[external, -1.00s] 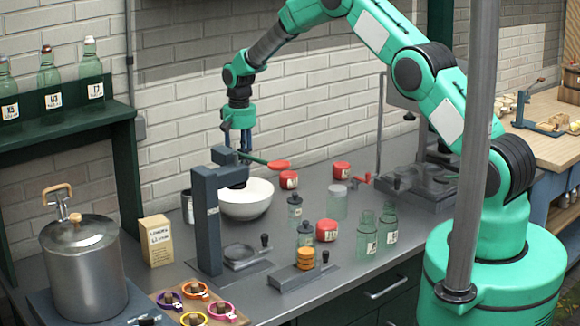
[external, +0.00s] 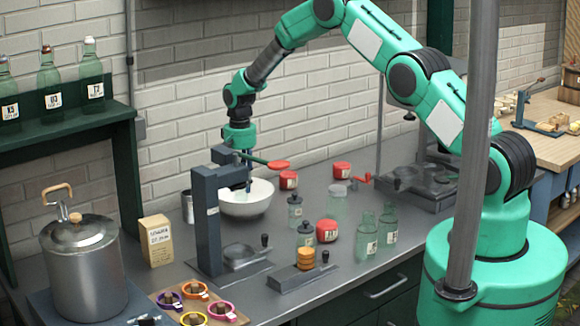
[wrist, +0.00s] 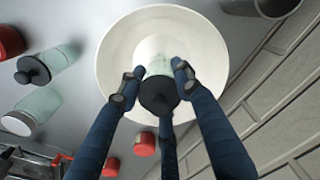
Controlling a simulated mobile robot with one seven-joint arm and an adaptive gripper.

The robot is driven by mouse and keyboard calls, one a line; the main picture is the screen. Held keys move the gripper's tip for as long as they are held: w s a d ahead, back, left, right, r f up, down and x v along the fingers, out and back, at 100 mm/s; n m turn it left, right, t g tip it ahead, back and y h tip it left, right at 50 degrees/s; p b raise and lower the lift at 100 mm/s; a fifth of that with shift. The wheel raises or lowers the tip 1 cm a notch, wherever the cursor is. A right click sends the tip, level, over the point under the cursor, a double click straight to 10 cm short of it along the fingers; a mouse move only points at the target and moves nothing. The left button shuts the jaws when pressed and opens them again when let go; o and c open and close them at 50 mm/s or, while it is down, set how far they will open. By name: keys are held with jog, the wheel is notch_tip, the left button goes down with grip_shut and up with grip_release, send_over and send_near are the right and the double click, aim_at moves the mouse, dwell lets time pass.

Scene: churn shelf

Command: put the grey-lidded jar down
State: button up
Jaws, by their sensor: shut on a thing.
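My gripper (wrist: 157,82) is shut on a small green-glass jar with a dark grey knobbed lid (wrist: 158,97). In the wrist view the held jar overlaps the inside of the white bowl (wrist: 115,45). In the external view my gripper (external: 241,172) is low over the white bowl (external: 247,206), partly behind the dark press; the held jar is mostly hidden there. I cannot tell whether the jar touches the bowl. Two similar dark-lidded jars stand on the counter, one behind (external: 295,212) and one in front (external: 305,238).
A dark upright press (external: 207,222) with a red-handled lever (external: 268,163) stands close to my gripper. A pale-lidded jar (external: 337,208), red jars (external: 327,231) and open bottles (external: 388,228) stand to the right. A brick wall (wrist: 275,110) is behind the bowl.

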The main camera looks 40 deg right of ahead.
aim_at(242, 192)
jog(key=shift+f, duration=1.8)
jog(key=shift+f, duration=0.1)
jog(key=o, duration=1.3)
jog(key=shift+c, duration=0.2)
jog(key=shift+r+b, duration=0.4)
jog(key=shift+r, duration=5.7)
